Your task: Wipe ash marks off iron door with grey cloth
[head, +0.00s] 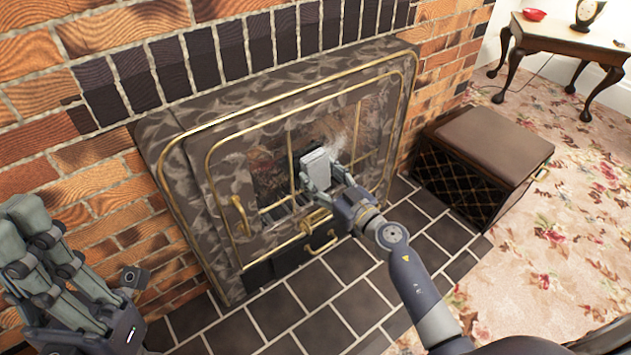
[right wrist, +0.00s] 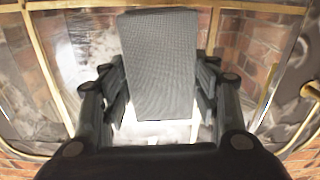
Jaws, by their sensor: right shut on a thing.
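The iron door (head: 222,180) is a dark, mottled fireplace front with brass trim and glass panes. Whitish smears show on its glass (head: 352,130) at the upper right, and pale smears also show in the right wrist view (right wrist: 68,62). My right gripper (head: 322,168) is in front of the middle of the door, shut on the grey cloth (head: 317,160). The cloth looks like a flat folded pad and shows between the fingers in the right wrist view (right wrist: 158,65). Whether it touches the glass is unclear. My left gripper (head: 30,235) is at the lower left, away from the door; its jaw gap is unclear.
A brass handle (head: 320,242) juts out low on the door. A brown padded box (head: 480,160) stands on the hearth's right side. A wooden side table (head: 570,38) with a red bowl (head: 534,14) is at the far right. The dark tiled hearth (head: 330,300) is clear.

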